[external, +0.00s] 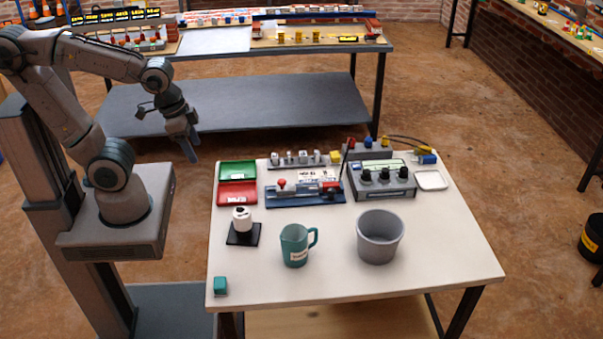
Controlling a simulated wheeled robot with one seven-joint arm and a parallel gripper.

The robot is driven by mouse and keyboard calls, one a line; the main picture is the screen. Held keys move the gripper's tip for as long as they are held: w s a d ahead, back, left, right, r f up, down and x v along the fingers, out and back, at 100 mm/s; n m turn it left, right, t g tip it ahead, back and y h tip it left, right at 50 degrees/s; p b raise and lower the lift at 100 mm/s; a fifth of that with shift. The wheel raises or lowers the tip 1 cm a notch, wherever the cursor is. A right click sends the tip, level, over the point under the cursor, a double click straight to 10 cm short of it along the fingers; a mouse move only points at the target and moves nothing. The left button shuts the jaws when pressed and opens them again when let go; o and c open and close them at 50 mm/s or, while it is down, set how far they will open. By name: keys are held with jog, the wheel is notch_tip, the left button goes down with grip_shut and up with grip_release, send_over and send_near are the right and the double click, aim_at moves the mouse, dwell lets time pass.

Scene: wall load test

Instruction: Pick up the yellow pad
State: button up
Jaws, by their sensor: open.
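No item is clearly a yellow pad. A small yellow block (335,157) sits at the back of the white table, at the right end of a row of small metal pieces. A blue-and-yellow piece (427,158) lies at the back right, by a dark cable. My gripper (192,152) hangs in the air off the table's left side, pointing down, left of the green and red trays. It is open, and I see nothing in it. It is well apart from both yellow pieces.
The white table (340,285) holds a green tray (238,170), red tray (237,194), grey control box (381,182), teal jug (295,246), grey bucket (380,237), white roll (242,219) and teal cube (220,286). Its front is mostly clear. A second bench (215,40) stands behind.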

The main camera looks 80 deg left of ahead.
jog(key=w+a+b, duration=0.2)
jog(key=w+a, duration=0.1)
jog(key=w, duration=0.9)
jog(key=t+b, duration=0.1)
jog(key=b, duration=0.1)
send_over(334, 154)
jog(key=s, duration=0.3)
jog(key=f, duration=1.9)
jog(key=shift+w+d+f, duration=0.15)
jog(key=shift+d, duration=0.2)
jog(key=shift+w+a+p+x, duration=0.15)
jog(key=shift+p+x, duration=0.3)
jog(key=shift+x, duration=0.85)
jog(key=shift+w+a+p+x, duration=0.2)
jog(key=shift+p+x, duration=0.25)
jog(key=shift+x, duration=0.9)
jog(key=shift+t, duration=0.3)
jog(key=shift+c, duration=0.3)
jog(key=c, duration=1)
